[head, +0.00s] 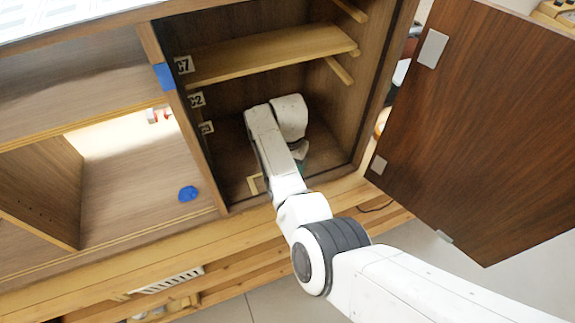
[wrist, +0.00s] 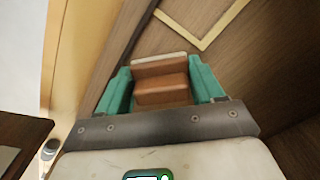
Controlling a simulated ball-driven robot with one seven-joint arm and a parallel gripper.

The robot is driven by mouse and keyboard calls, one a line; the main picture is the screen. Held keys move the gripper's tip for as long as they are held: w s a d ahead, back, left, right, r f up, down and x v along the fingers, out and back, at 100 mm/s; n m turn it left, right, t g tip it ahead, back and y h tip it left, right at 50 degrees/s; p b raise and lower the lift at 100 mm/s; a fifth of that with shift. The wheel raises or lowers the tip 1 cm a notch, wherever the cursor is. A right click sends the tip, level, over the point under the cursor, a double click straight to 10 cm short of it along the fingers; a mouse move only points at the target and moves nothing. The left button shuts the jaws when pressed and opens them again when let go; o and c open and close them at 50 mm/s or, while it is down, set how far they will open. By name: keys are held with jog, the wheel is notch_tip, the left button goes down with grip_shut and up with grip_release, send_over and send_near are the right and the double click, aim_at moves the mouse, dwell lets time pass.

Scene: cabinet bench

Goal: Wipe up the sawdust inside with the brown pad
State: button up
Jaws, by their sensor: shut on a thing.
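My gripper (wrist: 160,76) has teal fingers shut on the brown pad (wrist: 160,90), which shows between them in the wrist view, with a paler strip along its far edge. In the head view my arm reaches into the open right compartment of the cabinet (head: 230,175), and only a bit of teal finger shows low inside, near the floor. The pad is hidden there by my arm. I cannot tell whether the pad touches the floor. A pale tan outline (wrist: 205,45) lies on the brown surface just beyond the pad; its corner also shows in the head view (head: 256,185). I make out no sawdust.
The dark cabinet door (head: 480,110) stands open at the right. A wooden shelf (head: 270,60) crosses the compartment above my wrist. The side wall and front edge bound my arm closely. A blue lump (head: 188,193) lies in the left bay.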

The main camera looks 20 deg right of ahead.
aim_at(312, 166)
jog(key=shift+s+d+f, duration=0.15)
jog(key=shift+d+f, duration=0.1)
jog(key=shift+d, duration=0.7)
jog(key=shift+s+d+f, duration=0.1)
jog(key=shift+d+f, duration=0.1)
jog(key=shift+d, duration=2.5)
jog(key=shift+d+r+b, duration=0.15)
jog(key=shift+d+b, duration=0.15)
jog(key=shift+d, duration=1.35)
jog(key=shift+d+r+b, duration=0.1)
jog(key=shift+d+b, duration=0.2)
jog(key=shift+d, duration=1.55)
jog(key=shift+w+d+r, duration=0.1)
jog(key=shift+d+r, duration=0.05)
jog(key=shift+r, duration=0.25)
jog(key=shift+w+p, duration=0.1)
jog(key=shift+p, duration=0.2)
